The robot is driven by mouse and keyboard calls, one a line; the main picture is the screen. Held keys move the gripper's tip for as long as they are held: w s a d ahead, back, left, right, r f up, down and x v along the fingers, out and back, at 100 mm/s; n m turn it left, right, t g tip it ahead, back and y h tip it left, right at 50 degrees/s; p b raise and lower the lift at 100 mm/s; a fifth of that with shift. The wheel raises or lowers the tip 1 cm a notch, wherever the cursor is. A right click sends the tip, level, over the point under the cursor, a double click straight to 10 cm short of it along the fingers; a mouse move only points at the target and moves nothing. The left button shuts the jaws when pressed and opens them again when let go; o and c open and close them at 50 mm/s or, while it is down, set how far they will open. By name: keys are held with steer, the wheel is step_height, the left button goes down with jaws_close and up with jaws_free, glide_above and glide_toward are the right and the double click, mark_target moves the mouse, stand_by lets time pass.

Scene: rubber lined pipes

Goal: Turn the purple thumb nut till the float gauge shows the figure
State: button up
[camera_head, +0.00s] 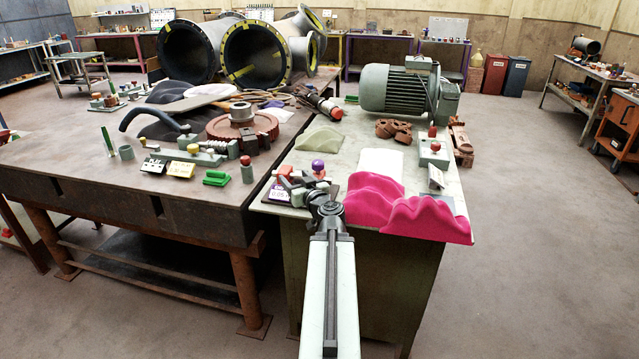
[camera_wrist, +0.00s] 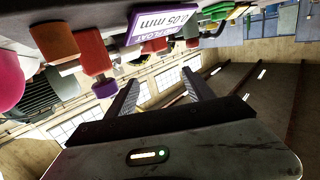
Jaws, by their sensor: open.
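The purple thumb nut (camera_head: 318,166) tops a small red post on the near left corner of the grey-green bench. In the wrist view, which is upside down, a purple knob (camera_wrist: 97,88) caps a red block. A purple-framed sign (camera_head: 278,195) stands just left of it; in the wrist view the sign (camera_wrist: 165,28) reads "FLOAT" and "0.05 mm". My gripper (camera_wrist: 160,88) is open and empty, its fingers apart from the nut, which lies left of them in the wrist view. In the head view my arm's end partly hides the fixture. I cannot make out the gauge's reading.
Magenta humps (camera_head: 415,217) stand close right of my arm's end. A grey-green hump (camera_head: 319,140) and white block (camera_head: 381,163) lie behind. A large motor (camera_head: 400,90) stands at the back. A dark table (camera_head: 60,160) with other fixtures adjoins on the left.

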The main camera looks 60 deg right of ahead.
mark_target(320, 168)
steer(key=s+d+h, duration=0.1)
steer(key=s+d, duration=0.1)
steer(key=s+d+m+g+h, duration=0.1)
steer(key=s+d, duration=0.1)
steer(key=s, duration=0.1)
steer(key=s+d+m+h, duration=0.1)
steer(key=s+d, duration=0.1)
steer(key=shift+s, duration=0.15)
steer(key=x, duration=0.8)
steer(key=c, duration=1.2)
steer(key=shift+d, duration=0.1)
jaws_close()
